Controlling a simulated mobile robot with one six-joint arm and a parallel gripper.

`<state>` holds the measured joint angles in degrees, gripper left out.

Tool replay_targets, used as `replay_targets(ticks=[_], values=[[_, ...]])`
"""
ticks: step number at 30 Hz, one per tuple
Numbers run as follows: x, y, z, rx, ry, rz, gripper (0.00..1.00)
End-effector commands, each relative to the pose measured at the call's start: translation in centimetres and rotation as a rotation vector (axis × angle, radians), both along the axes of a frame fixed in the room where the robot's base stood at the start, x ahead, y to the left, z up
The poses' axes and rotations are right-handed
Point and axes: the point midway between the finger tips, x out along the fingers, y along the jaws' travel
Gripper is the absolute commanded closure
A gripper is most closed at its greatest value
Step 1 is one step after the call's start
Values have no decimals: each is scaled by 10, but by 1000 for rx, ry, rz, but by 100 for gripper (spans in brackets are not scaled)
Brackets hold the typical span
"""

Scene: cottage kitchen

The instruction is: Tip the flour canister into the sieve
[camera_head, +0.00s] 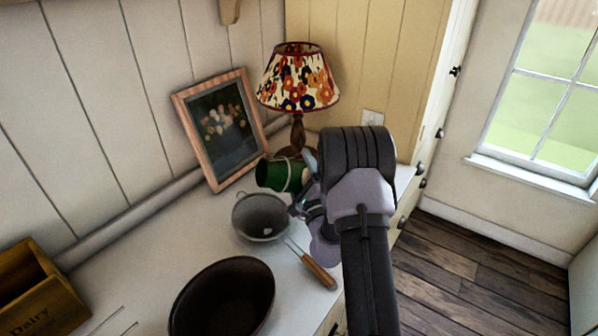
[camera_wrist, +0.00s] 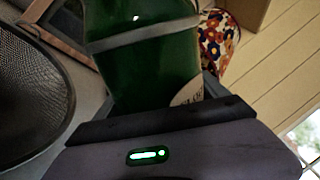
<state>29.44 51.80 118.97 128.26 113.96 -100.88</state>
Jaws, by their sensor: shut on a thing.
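The green flour canister (camera_head: 272,175) is in my gripper (camera_head: 303,188), tipped onto its side, with its dark end facing left. It is held above the far side of the sieve (camera_head: 241,223). The sieve is a grey mesh bowl on the counter, with a small white patch inside. A wooden handle (camera_head: 318,271) on thin wires points from it toward the front right. In the wrist view the canister (camera_wrist: 145,60) fills the middle, with a pale band and part of a label, and the sieve (camera_wrist: 30,85) is at left. The canister's mouth is not clearly visible.
A dark bowl (camera_head: 222,298) stands in front of the sieve, and a wooden "Dairy" crate (camera_head: 38,293) is at left. A framed picture (camera_head: 222,128) leans on the wall. A floral-shaded lamp (camera_head: 298,80) stands close behind the canister. White counter (camera_head: 150,258) is bare between crate and sieve.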

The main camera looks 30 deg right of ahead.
Motion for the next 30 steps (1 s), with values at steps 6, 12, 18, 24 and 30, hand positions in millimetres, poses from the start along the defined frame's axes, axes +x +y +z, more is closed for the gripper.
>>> replay_targets(ticks=[6, 12, 18, 24, 30], values=[[0, -1, -1, -31, 2, 0, 90], [0, -1, -4, -59, 7, -1, 90], [0, -1, -6, -89, 12, -1, 90], [0, -1, -8, -119, 18, 0, 90], [0, -1, -10, -148, 23, -1, 90]])
